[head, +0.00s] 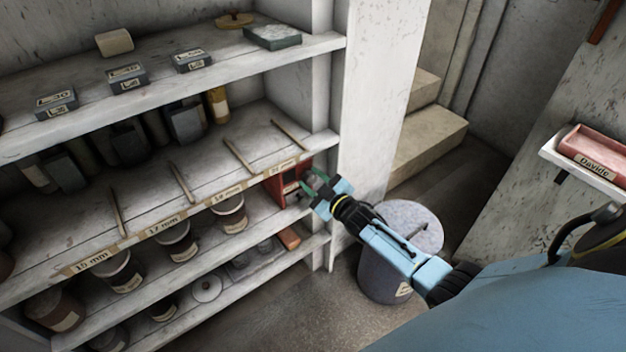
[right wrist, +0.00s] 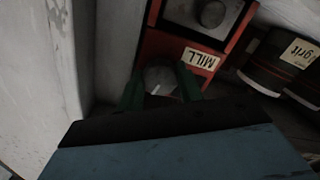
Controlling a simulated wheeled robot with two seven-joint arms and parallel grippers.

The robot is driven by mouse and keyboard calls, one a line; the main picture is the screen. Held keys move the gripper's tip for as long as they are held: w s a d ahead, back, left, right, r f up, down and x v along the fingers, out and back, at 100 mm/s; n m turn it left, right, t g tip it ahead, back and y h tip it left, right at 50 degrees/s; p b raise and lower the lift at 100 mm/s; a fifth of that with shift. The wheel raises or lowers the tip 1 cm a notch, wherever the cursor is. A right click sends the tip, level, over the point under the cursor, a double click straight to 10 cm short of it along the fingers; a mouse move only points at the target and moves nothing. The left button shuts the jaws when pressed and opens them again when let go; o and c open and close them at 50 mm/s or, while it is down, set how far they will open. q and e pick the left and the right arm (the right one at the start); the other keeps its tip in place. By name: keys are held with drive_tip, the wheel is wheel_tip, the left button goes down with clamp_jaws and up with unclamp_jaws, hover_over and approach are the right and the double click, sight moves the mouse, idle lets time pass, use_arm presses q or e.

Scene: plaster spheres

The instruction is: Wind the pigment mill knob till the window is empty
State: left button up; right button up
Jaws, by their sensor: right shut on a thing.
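Beside the label, a dark-framed pale panel (right wrist: 188,12) shows a dark grey round shape; I cannot tell whether this is the window. My left gripper is out of view.
A white post (head: 372,100) stands right of the shelves. A grey-lidded bin (head: 415,222) stands under my right arm. Several labelled tubs (head: 230,214) stand on the lower shelf. A pink tray (head: 592,150) sits on a ledge at right.

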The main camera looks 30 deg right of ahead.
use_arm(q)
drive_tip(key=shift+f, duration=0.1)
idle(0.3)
use_arm(e)
drive_tip(key=o, duration=1)
drive_tip(key=shift+s, duration=0.15)
drive_tip(key=shift+s, duration=0.25)
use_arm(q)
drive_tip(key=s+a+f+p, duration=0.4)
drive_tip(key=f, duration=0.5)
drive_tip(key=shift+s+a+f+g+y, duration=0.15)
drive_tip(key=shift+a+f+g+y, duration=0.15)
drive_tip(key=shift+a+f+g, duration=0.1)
use_arm(e)
drive_tip(key=shift+s+d+r, duration=0.1)
drive_tip(key=shift+s+d, duration=0.15)
drive_tip(key=shift+s, duration=1.85)
drive_tip(key=shift+s+d+r, duration=0.1)
drive_tip(key=shift+s+d, duration=0.1)
drive_tip(key=shift+s, duration=1.85)
drive_tip(key=shift+s+d+r, duration=0.1)
drive_tip(key=shift+s+d, duration=0.15)
drive_tip(key=shift+s, duration=1.85)
